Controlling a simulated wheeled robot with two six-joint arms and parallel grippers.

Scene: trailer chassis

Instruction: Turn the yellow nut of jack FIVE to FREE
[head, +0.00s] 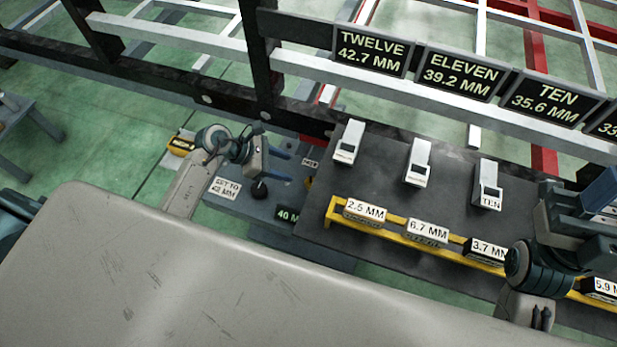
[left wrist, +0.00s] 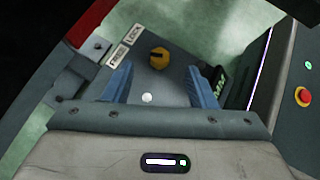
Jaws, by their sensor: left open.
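The yellow nut (left wrist: 159,57) shows in the left wrist view on a grey jack top, with a small dark mark on it. Two pale plates sit beside it; they seem to read FREE (left wrist: 117,55) and LOCK (left wrist: 133,38). My left gripper (left wrist: 158,70) is open, its blue fingers on either side of the nut in the picture; whether they touch it I cannot tell. In the head view my left gripper (head: 281,165) points right over the jack, and the nut is mostly hidden. The jack's number is not readable. My right gripper (head: 598,208) is at the right edge, its opening unclear.
A SET TO 42 MM plate (head: 227,188), a black knob (head: 259,190) and a 40 M display (head: 288,215) are near the jack. A dark table (head: 385,205) holds a yellow rack (head: 335,213) with labelled blocks. The frame rail (head: 230,95) runs behind.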

